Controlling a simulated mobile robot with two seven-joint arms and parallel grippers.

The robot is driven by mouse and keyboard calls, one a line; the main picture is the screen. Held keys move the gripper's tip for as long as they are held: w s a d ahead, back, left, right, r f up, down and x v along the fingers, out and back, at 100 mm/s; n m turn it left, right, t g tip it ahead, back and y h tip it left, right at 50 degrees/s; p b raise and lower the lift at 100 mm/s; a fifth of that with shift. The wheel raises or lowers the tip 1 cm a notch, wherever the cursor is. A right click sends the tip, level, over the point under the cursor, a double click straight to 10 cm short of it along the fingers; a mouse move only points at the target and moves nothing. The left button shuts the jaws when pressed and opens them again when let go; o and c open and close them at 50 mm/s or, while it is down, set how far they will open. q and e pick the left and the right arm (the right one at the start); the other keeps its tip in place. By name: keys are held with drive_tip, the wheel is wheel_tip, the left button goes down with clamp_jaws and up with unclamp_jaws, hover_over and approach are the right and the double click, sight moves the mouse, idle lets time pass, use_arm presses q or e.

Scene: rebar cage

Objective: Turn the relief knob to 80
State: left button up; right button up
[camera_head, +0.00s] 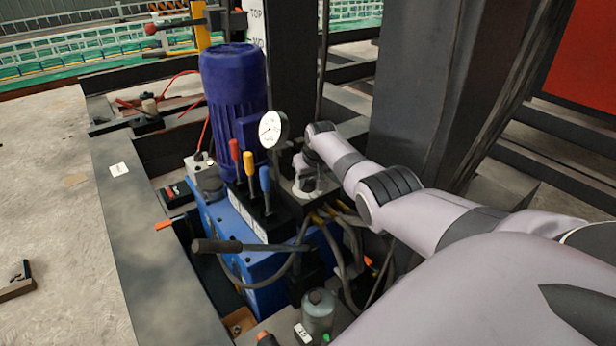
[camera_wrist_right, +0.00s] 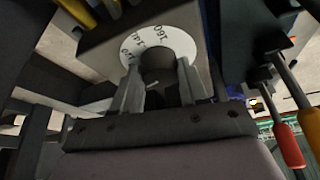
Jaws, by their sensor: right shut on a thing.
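The relief knob (camera_wrist_right: 158,62) is a dark grey cylinder in the middle of a white ring dial (camera_wrist_right: 180,38) with printed numbers. The dial sits on a grey block, and part of its ring is hidden by my fingers. My right gripper (camera_wrist_right: 158,92) is shut on the knob, with one finger on each side. In the head view my right gripper (camera_head: 308,178) reaches down onto the block behind the levers, and the knob is mostly hidden there. I cannot make out which number the knob points to. My left gripper is not in view.
A white round gauge (camera_head: 272,129) stands close left of my right wrist. Red, yellow and blue levers (camera_head: 249,172) rise in front of the blue motor (camera_head: 233,95). Hoses (camera_head: 345,240) and a black-handled bar (camera_head: 240,246) lie nearer. A dark steel column (camera_head: 415,90) stands behind my arm.

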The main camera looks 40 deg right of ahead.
drive_tip(key=n+b, duration=0.1)
drive_tip(key=n, duration=0.1)
drive_tip(key=n+y+b, duration=0.1)
drive_tip(key=n, duration=0.1)
drive_tip(key=shift+s+d+f+y, duration=0.1)
drive_tip(key=shift+f+y, duration=0.05)
drive_tip(key=shift+y, duration=0.15)
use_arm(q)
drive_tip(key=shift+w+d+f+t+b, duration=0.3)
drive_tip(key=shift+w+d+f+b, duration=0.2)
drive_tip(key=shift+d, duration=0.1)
use_arm(e)
drive_tip(key=shift+n, duration=0.5)
drive_tip(key=o, duration=1)
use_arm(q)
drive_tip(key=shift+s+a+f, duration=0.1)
use_arm(e)
drive_tip(key=shift+o, duration=0.2)
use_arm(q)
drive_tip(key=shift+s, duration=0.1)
use_arm(e)
drive_tip(key=shift+r, duration=0.25)
